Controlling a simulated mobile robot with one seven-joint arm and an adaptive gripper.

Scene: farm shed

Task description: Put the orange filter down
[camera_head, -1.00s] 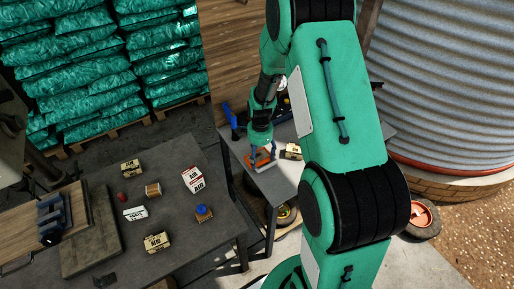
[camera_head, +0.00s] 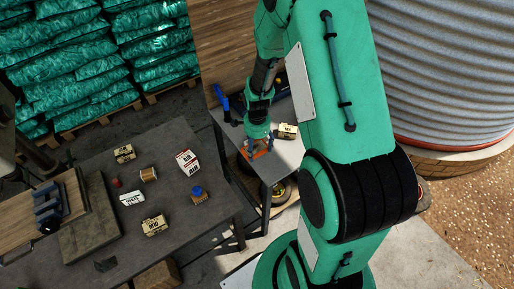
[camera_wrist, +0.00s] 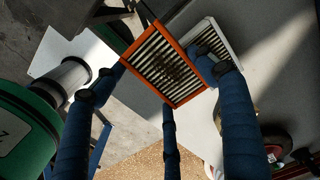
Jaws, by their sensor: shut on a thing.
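The orange-framed filter (camera_wrist: 160,62) with dark pleats fills the upper middle of the wrist view. My gripper (camera_wrist: 165,85) is shut on it, with blue fingers at its left and right edges and a third below. In the head view the orange filter (camera_head: 263,153) shows as a small orange strip under my gripper (camera_head: 260,141), over the small grey table (camera_head: 285,160) near its left edge. I cannot tell whether it touches the tabletop. A pale-framed filter (camera_wrist: 213,38) shows partly behind it in the wrist view.
A beige box (camera_head: 287,130) stands right of my gripper, and a blue tool (camera_head: 222,101) stands at the back left. The larger workbench (camera_head: 110,235) on the left holds several boxes, a spool and a blue-topped item. The small table's front part looks clear.

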